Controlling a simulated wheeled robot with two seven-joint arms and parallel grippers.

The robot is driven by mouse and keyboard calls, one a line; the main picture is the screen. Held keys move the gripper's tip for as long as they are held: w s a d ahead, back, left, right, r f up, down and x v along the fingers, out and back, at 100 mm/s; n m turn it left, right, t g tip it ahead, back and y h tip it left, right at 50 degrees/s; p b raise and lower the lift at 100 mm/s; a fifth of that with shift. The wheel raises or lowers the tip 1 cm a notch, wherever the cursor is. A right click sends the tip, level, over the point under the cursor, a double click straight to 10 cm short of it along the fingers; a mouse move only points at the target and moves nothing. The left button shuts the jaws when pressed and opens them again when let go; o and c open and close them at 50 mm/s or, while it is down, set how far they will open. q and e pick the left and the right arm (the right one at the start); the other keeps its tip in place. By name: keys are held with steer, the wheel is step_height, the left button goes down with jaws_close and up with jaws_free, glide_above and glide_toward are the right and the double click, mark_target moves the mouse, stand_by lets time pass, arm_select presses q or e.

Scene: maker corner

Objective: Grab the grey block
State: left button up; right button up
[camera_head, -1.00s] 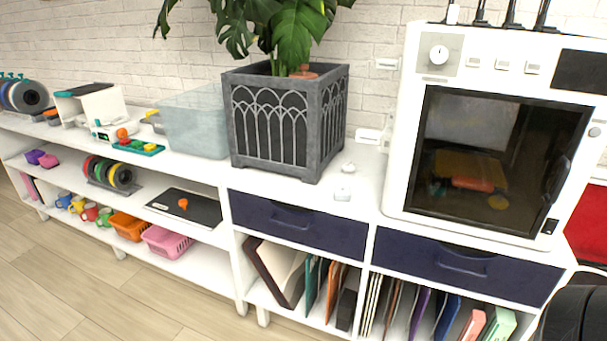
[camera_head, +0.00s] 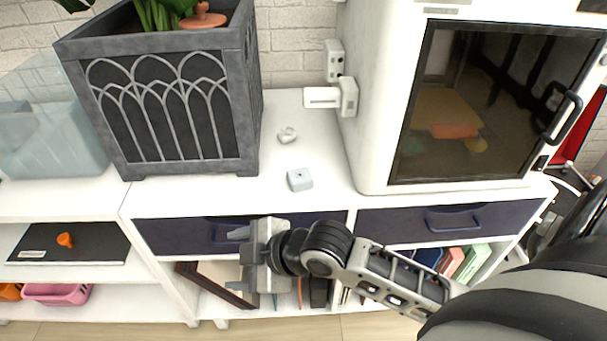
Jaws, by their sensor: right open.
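A small light grey block (camera_head: 300,180) with a dark spot on top lies on the white counter top, between the planter and the white machine. My right gripper (camera_head: 245,261) is open, in front of the dark blue drawer, nearer to me and to the left of the block. It looks empty and is apart from the block. My left gripper is out of view.
A small whitish rounded piece (camera_head: 287,135) lies behind the block. A large grey planter (camera_head: 175,110) stands to the left, and a white machine with a glass door (camera_head: 368,150) to the right. The counter (camera_head: 235,190) around the block is clear.

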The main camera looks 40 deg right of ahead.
steer(key=w+d+r+n+g+h, duration=0.1)
steer(key=w+d+r+n+g, duration=0.15)
steer(key=r+n, duration=0.45)
steer(key=n+g+h, duration=0.2)
steer(key=n+h, duration=0.4)
steer(key=n, duration=0.6)
glide_toward(301, 178)
steer(key=b+x, duration=0.3)
steer(key=shift+s+d+f, duration=0.2)
steer(key=shift+d+f, duration=0.05)
steer(key=shift+f, duration=0.1)
steer(key=x, duration=0.5)
steer(key=shift+w+a+r+b, duration=0.1)
steer(key=shift+w+a+b, duration=0.1)
steer(key=shift+a+b, duration=0.15)
steer(key=shift+w+d, duration=0.1)
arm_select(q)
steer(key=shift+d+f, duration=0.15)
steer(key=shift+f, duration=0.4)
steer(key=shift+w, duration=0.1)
arm_select(e)
steer(key=shift+c, duration=0.4)
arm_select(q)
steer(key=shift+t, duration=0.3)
arm_select(e)
steer(key=c, duration=1)
